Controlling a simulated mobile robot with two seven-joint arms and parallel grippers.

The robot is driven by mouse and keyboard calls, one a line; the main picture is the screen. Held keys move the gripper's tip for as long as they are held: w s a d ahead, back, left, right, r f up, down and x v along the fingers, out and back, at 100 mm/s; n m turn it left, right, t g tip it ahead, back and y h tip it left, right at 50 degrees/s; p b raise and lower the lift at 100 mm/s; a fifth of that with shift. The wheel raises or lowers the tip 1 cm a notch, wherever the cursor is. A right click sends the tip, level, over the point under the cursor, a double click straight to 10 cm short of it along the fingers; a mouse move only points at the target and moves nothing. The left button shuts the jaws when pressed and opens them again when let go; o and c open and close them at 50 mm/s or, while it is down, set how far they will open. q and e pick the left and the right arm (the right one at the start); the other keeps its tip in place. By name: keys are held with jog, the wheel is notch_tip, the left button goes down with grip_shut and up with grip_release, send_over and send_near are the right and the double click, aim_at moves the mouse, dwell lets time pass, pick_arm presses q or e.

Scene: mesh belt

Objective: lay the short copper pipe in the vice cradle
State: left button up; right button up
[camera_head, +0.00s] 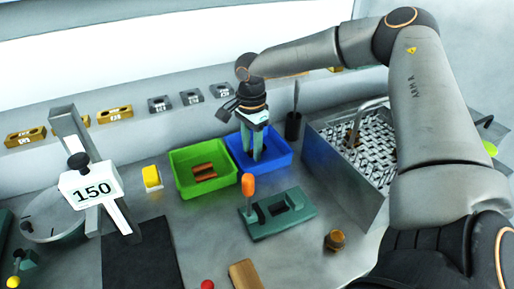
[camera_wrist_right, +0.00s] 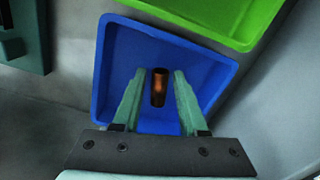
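A short copper pipe (camera_wrist_right: 159,87) stands out against the floor of the blue bin (camera_wrist_right: 107,75) in the right wrist view. My right gripper (camera_wrist_right: 155,85) is open, with a finger on each side of the pipe and gaps between. In the head view my right gripper (camera_head: 257,152) points down into the blue bin (camera_head: 283,160), and the pipe is hidden there. The teal vice (camera_head: 290,222) with an orange-handled lever (camera_head: 248,185) sits in front of the bins, with no pipe visible in its cradle. My left gripper is not in view.
A green bin (camera_head: 188,192) with copper pipes (camera_head: 204,172) stands left of the blue bin. A metal mesh basket (camera_head: 340,178) stands to the right. A brass fitting (camera_head: 335,240), a yellow block (camera_head: 152,178) and a scale-like stand marked 150 (camera_head: 92,188) are nearby.

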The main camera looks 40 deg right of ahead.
grip_shut()
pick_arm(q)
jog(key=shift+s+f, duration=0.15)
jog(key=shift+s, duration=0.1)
pick_arm(e)
jog(key=shift+r, duration=0.15)
pick_arm(q)
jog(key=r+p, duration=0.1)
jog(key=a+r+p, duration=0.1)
jog(key=p, duration=0.1)
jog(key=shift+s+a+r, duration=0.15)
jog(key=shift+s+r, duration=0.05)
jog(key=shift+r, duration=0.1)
pick_arm(e)
notch_tip(320, 180, up, 28)
